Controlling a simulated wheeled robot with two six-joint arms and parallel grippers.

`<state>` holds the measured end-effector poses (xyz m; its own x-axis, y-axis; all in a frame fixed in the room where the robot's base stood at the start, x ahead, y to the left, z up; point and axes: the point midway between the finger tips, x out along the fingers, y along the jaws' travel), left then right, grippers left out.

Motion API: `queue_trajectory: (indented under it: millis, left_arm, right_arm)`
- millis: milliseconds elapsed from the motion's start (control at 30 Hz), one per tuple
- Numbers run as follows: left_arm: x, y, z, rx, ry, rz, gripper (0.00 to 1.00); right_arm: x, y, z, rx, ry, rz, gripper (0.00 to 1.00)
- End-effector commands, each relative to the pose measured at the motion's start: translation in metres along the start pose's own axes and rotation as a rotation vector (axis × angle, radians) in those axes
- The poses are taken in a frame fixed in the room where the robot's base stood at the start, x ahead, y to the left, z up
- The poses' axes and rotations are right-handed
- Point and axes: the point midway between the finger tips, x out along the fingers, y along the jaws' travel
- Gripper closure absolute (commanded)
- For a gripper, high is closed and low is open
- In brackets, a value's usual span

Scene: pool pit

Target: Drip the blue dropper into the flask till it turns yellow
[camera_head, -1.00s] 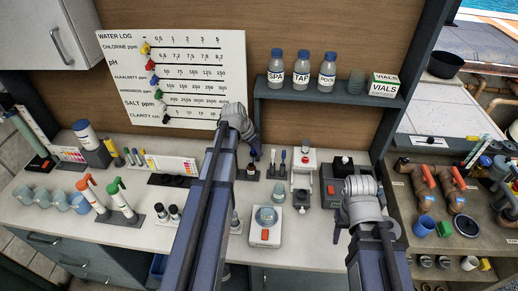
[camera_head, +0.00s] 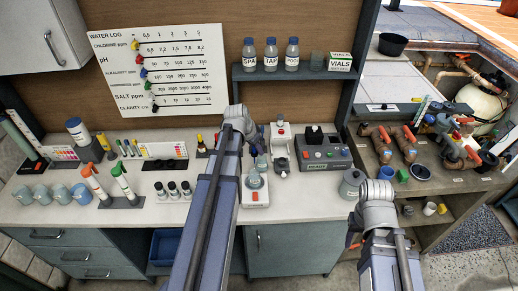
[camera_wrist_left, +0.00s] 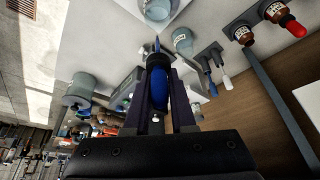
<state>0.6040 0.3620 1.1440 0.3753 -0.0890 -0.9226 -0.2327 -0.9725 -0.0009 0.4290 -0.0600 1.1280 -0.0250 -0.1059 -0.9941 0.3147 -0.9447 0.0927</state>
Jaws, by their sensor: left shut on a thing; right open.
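The flask (camera_head: 254,181) stands on a small white stirrer plate (camera_head: 256,199) with an orange button. Its contents look clear to pale blue. In the left wrist view the flask (camera_wrist_left: 157,10) is at the top edge, partly cut off. My left gripper (camera_wrist_left: 159,65) is shut on the blue dropper (camera_wrist_left: 161,92), whose dark tip points toward the flask. In the wrist view the tip appears just short of the flask; its exact height is unclear. In the head view the left gripper (camera_head: 248,140) is mostly hidden by its own wrist. My right gripper (camera_head: 372,185) is low at the counter's right edge; its fingers are hard to see.
A grey lidded jar (camera_head: 351,184) stands near the right gripper. A dark meter box (camera_head: 324,152) and a white instrument (camera_head: 281,150) stand behind the stirrer.

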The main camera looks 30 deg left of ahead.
Motion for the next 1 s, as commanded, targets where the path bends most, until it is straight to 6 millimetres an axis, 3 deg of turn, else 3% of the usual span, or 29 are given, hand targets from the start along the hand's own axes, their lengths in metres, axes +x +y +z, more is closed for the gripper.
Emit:
queue_trajectory:
  millis: [267,633,967,1000]
  left_arm:
    - [0.007,0.000,0.003,0.000,0.000,0.000,0.88]
    - [0.034,0.000,0.014,0.000,0.000,0.000,0.88]
    - [0.035,0.000,0.015,0.001,0.000,0.000,0.88]
    - [0.035,0.000,0.015,0.001,0.000,0.000,0.79]
  right_arm:
    - [0.008,-0.001,-0.001,0.000,0.000,0.000,0.50]
    - [0.036,-0.003,-0.002,-0.002,0.001,0.001,0.50]
    - [0.038,-0.003,-0.002,-0.003,0.001,0.001,0.50]
    - [0.038,-0.003,-0.002,-0.003,0.001,0.001,0.50]
